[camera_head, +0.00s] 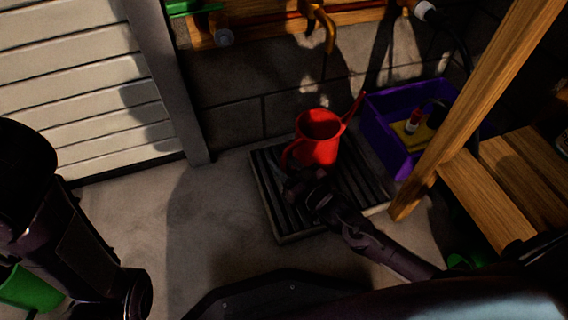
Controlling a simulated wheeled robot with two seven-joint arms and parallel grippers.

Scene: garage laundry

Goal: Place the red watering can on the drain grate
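The red watering can (318,146) appears upright over the back part of the drain grate (286,221), with its spout toward the upper right and its handle at the lower left. I cannot tell whether its base touches the slats. The grate is a dark slatted panel with a pale frame on the floor. My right gripper (297,185) is at the can's near side, close to the lower end of the handle. Its fingers are dark and in shadow, so their opening and any hold on the handle are unclear. My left arm shows at the left edge, but its gripper does not.
A purple crate (378,131) holding a yellow item and a bottle stands right of the grate. A wooden post (478,110) and shelf (488,200) are at the right. A green container (30,291) is at the lower left. Floor left of the grate is clear.

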